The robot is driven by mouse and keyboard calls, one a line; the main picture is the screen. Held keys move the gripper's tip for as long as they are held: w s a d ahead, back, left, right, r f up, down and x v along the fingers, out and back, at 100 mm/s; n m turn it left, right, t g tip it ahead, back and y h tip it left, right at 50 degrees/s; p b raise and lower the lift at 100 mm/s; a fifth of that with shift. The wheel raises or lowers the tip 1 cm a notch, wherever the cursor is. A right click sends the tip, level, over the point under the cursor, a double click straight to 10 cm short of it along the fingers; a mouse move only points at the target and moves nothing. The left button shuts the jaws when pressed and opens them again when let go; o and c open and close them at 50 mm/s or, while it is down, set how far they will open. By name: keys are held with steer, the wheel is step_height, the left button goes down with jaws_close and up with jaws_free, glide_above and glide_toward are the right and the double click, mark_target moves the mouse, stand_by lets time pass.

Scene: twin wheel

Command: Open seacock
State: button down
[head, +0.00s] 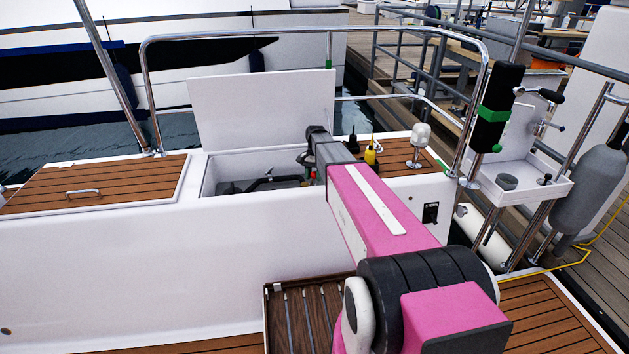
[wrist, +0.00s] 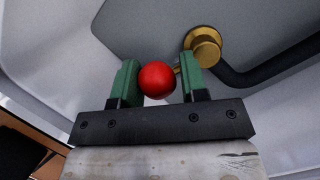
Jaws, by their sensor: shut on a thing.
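The seacock shows in the wrist view as a brass fitting (wrist: 204,46) with a black hose running from it to the right. A red ball knob (wrist: 157,79) sits between the green fingers of my gripper (wrist: 158,80), which is shut on it. A short brass-coloured piece shows between the knob and the fitting, partly hidden by the right finger. In the head view my pink arm reaches into the open locker (head: 215,172). My gripper is mostly hidden there behind the arm, and a small red spot shows near its end.
The locker's white lid (head: 262,105) stands raised behind the opening. A black and a yellow item (head: 371,152) and a white-domed lamp (head: 420,138) stand on the teak deck to the right. Steel rails (head: 300,31) arch over the locker. Pale locker walls are close around my gripper.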

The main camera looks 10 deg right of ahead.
steer(key=shift+w+r+g, duration=0.2)
steer(key=shift+w+g, duration=0.5)
steer(key=shift+g, duration=0.2)
steer(key=shift+w+r+g, duration=0.15)
steer(key=shift+w+g, duration=0.5)
steer(key=shift+g, duration=0.25)
steer(key=c, duration=0.7)
jaws_free()
steer(key=shift+o, duration=0.2)
